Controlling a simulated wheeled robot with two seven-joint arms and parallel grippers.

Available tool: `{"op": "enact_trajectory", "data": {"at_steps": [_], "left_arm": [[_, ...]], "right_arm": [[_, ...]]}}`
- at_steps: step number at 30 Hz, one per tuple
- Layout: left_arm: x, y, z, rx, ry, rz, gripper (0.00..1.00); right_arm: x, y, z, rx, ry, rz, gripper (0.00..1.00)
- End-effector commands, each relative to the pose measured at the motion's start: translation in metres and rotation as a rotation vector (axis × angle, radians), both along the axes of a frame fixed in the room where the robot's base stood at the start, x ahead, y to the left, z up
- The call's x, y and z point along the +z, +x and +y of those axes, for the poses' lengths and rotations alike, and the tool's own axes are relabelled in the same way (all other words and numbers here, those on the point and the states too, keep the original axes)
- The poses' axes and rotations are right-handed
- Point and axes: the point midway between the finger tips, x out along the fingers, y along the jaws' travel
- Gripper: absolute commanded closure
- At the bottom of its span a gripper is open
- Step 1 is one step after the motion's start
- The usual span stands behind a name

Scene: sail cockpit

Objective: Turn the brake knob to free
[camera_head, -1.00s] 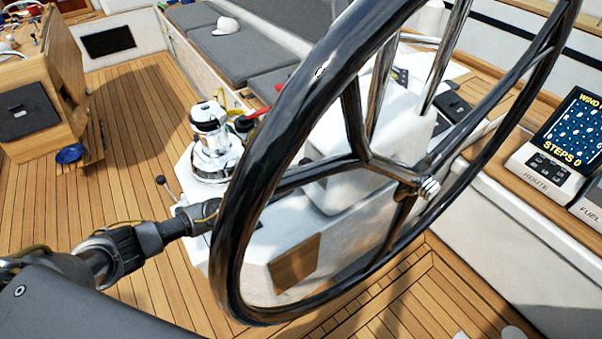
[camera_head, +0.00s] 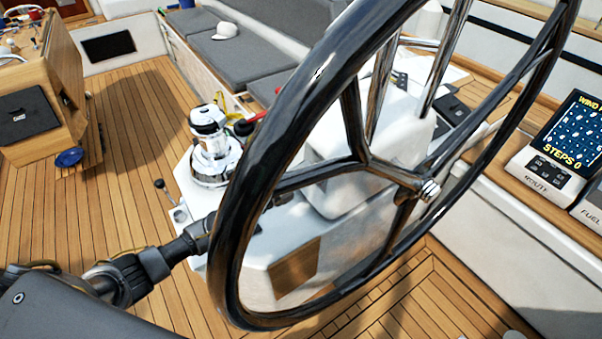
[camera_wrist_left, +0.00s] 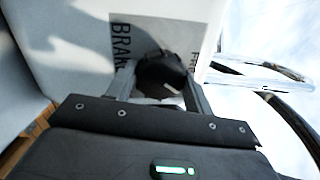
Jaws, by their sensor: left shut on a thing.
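The dark round brake knob (camera_wrist_left: 163,74) sits on a white panel in the left wrist view. A grey label plate (camera_wrist_left: 150,35) behind it reads "BRAK" on the left, and the start of a second word shows at its right edge. My left gripper (camera_wrist_left: 160,92) is shut on the knob, one finger on each side. A small pale mark shows on the knob's face. In the head view my left arm (camera_head: 185,243) reaches to the white pedestal, and the wheel rim hides the knob and fingertips. My right gripper is in neither view.
The large black steering wheel (camera_head: 232,190) stands close in front of the pedestal (camera_head: 255,250). A chrome winch (camera_head: 212,150) and a small black-knobbed lever (camera_head: 163,188) are beside my left arm. Open teak deck (camera_head: 130,200) lies to the left.

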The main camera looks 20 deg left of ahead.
Motion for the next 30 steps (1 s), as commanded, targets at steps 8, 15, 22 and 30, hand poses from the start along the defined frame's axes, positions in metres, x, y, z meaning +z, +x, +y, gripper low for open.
{"op": "enact_trajectory", "data": {"at_steps": [8, 15, 22, 30], "left_arm": [[0.002, 0.000, -0.001, 0.023, -0.196, 0.162, 0.71], [0.003, 0.000, -0.001, 0.038, -0.335, 0.276, 0.71], [0.002, -0.001, -0.001, 0.047, -0.421, 0.349, 0.71], [0.002, 0.000, -0.001, 0.053, -0.466, 0.384, 0.71]], "right_arm": [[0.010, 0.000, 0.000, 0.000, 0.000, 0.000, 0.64], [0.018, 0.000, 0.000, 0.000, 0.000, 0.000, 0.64], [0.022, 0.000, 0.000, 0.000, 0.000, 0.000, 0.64], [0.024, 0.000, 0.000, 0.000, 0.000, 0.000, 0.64]]}}
